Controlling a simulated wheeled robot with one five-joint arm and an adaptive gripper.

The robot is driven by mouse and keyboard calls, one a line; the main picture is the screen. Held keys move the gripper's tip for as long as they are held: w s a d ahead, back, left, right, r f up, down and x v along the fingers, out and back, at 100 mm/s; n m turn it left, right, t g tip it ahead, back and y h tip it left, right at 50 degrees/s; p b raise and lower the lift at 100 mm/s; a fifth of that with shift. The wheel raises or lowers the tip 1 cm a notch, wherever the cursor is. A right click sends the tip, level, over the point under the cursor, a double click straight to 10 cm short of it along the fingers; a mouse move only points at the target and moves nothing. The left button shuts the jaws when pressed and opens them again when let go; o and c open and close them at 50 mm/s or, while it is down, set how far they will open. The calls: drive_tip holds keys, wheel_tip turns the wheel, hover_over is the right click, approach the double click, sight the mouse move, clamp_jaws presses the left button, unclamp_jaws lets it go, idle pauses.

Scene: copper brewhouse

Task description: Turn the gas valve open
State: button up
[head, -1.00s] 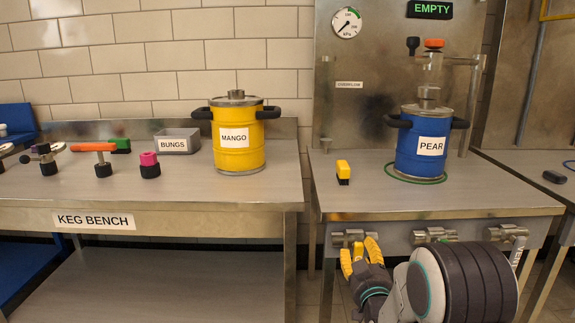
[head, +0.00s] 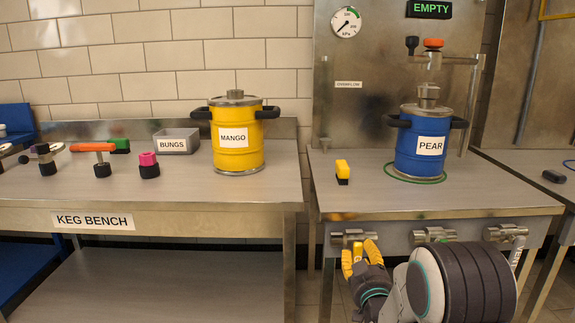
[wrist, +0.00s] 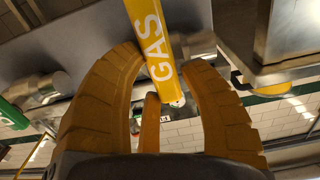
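A yellow handle lettered GAS (wrist: 155,42) hangs into the wrist view from the top and lies between the fingers of my gripper (wrist: 165,60). The left fingertip is close against the handle's edge; I cannot tell if it touches. A narrow gap shows between the handle and the right finger. In the head view my gripper (head: 360,257) is below the front edge of the right bench, under the leftmost metal valve body (head: 349,237). My fingers hide most of the handle there.
Two more valve bodies (head: 433,235) (head: 505,233) sit along the same edge, right of my gripper. Above are a blue PEAR keg (head: 421,155) and a pressure gauge (head: 346,22). The keg bench (head: 190,190) with a yellow MANGO keg (head: 238,155) stands left.

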sight(354, 256)
drive_tip(key=shift+a+f, duration=0.1)
drive_tip(key=shift+a, duration=0.45)
drive_tip(key=shift+s+f, duration=0.1)
drive_tip(key=shift+s, duration=0.4)
drive_tip(key=s, duration=0.2)
drive_tip(key=shift+s+a, duration=0.25)
drive_tip(key=shift+s, duration=0.1)
drive_tip(key=shift+s+d+r, duration=0.15)
drive_tip(key=shift+s, duration=0.45)
drive_tip(key=shift+s+d+r, duration=0.1)
drive_tip(key=shift+s+d, duration=0.05)
drive_tip(key=shift+s, duration=0.4)
drive_tip(key=shift+r, duration=5)
